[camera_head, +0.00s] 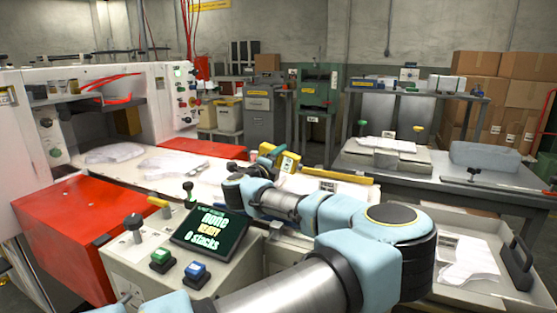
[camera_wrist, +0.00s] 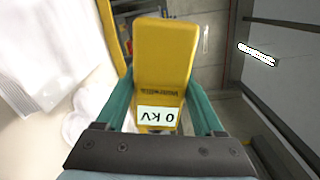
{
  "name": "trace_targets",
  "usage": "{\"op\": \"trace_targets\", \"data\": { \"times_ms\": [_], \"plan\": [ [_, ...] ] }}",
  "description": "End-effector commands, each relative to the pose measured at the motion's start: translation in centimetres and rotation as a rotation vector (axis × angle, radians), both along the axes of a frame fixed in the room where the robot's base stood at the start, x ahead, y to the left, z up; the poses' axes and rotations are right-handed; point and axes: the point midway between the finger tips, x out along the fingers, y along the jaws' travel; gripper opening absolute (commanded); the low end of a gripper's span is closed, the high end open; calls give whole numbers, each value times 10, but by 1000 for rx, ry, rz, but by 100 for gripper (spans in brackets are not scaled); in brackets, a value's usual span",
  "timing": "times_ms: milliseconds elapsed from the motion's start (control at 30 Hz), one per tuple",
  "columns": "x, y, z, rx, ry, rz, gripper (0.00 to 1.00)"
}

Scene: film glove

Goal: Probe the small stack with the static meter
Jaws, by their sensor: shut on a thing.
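The yellow static meter (camera_wrist: 163,60) is between the teal fingers of my gripper (camera_wrist: 162,108) in the wrist view, its display reading 0 kV. My gripper is shut on it. In the head view the meter (camera_head: 289,163) shows beyond my forearm, above the white machine bed. Two clear film stacks lie on the bed to its left: one at the far left (camera_head: 115,152) and one nearer the middle (camera_head: 172,165). I cannot tell surely which is the small stack. In the wrist view, pale film (camera_wrist: 45,45) lies at left, apart from the meter.
Red covers (camera_head: 65,225) flank the bed at left. A yellow bar (camera_head: 335,174) runs along the bed's right end. A grey table (camera_head: 430,170) with sheets and a tub stands at right; a tray (camera_head: 450,291) holds film at front right.

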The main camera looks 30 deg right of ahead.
Motion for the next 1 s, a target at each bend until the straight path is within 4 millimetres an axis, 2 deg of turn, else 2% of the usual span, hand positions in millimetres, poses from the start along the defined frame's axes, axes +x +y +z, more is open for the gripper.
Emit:
{"op": "trace_targets", "data": {
  "times_ms": [700, 1000],
  "plan": [
    [0, 0, 66, -2, 0, 1, 3],
    [0, 0, 70, 0, 0, 1, 3]
  ]
}}
